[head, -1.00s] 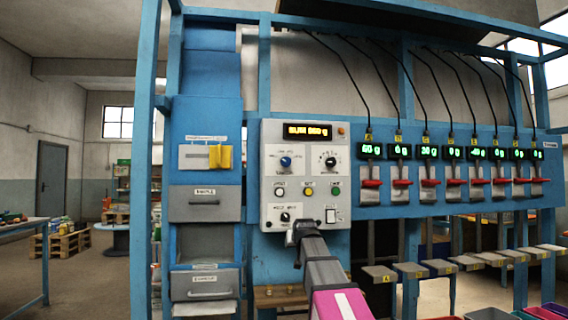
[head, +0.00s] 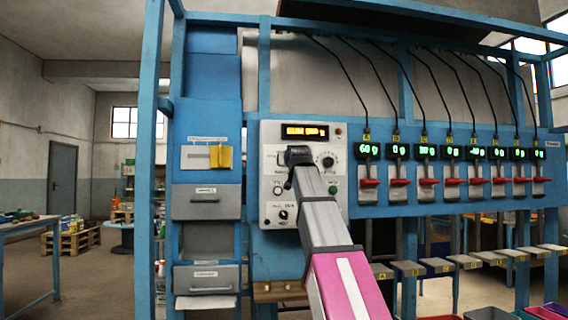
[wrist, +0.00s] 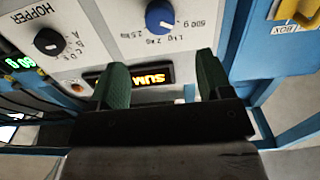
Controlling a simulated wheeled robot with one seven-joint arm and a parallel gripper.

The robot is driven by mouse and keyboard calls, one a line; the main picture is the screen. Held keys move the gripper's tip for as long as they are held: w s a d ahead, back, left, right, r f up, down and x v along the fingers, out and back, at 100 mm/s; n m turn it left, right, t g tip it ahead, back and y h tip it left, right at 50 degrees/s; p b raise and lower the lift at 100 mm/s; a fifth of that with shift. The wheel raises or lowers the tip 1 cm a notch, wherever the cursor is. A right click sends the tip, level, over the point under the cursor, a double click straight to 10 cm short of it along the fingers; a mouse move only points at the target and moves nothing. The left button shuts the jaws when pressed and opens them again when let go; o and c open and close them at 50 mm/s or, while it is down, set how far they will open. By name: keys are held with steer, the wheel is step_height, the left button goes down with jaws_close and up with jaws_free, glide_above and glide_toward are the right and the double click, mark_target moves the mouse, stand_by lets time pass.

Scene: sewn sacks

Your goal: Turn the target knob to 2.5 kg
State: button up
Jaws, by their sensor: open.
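The blue knob (wrist: 160,15) shows at the top of the wrist view, on the pale panel (head: 268,214). In the head view my gripper (head: 298,156) hides the knob.
A black knob (wrist: 49,41) under the word HOPPER sits beside the blue one; it also shows in the head view (head: 327,162). An amber display (head: 305,132) is above the knobs. Green displays with red levers (head: 369,183) line the right. Grey drawers (head: 205,202) are at left.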

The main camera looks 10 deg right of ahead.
steer(key=w, duration=1)
steer(key=c, duration=0.9)
